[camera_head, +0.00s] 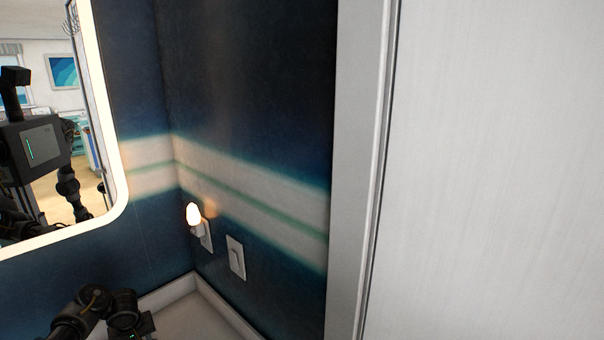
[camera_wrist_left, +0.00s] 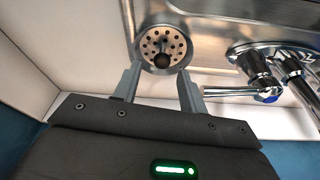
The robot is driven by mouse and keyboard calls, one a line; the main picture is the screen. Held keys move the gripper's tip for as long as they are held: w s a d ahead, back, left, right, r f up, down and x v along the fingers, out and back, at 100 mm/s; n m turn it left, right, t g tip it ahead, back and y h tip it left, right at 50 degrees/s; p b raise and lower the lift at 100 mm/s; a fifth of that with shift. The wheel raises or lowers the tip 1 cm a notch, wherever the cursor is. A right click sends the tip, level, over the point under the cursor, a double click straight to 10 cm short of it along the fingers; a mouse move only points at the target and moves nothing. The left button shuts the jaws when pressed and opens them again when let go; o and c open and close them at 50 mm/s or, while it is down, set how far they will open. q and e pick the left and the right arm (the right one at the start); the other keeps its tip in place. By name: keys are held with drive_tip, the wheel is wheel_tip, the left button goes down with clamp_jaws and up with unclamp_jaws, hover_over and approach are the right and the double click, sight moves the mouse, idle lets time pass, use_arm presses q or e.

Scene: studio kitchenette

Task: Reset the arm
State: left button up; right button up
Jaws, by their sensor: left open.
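My left arm (camera_head: 95,312) shows at the bottom left of the head view, bent low beside a white ledge; its gripper fingers are not seen there. In the left wrist view my left gripper (camera_wrist_left: 160,72) has its two grey fingers apart with nothing between them. Beyond the fingertips is a round metal drain strainer (camera_wrist_left: 150,44) with a dark knob in its middle. I cannot tell how far the fingers are from it. My right gripper is in neither view.
A chrome faucet (camera_wrist_left: 262,72) and a steel sink surface (camera_wrist_left: 205,32) lie right of the fingers. A lit mirror (camera_head: 118,150) hangs on the left. A glowing night light (camera_head: 194,214) and a switch (camera_head: 236,257) are on the dark blue wall. A large white panel (camera_head: 490,170) fills the right.

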use_arm(q)
drive_tip(key=shift+m, duration=0.3)
drive_tip(key=s+d+p, duration=0.1)
drive_tip(key=s+d, duration=0.2)
drive_tip(key=d, duration=0.2)
drive_tip(key=s+d+p, duration=0.2)
drive_tip(key=s+d, duration=0.1)
drive_tip(key=d, duration=0.3)
drive_tip(key=s+d+r+p, duration=0.1)
drive_tip(key=s+d+p, duration=0.1)
drive_tip(key=s+d, duration=0.2)
drive_tip(key=shift+s+d+r, duration=0.1)
drive_tip(key=shift+d, duration=0.75)
drive_tip(key=shift+w+d+r, duration=0.1)
drive_tip(key=shift+w+d, duration=0.35)
drive_tip(key=shift+d, duration=0.25)
drive_tip(key=shift+w+d+r+m, duration=0.2)
drive_tip(key=shift+d+m, duration=0.2)
drive_tip(key=shift+d, duration=0.35)
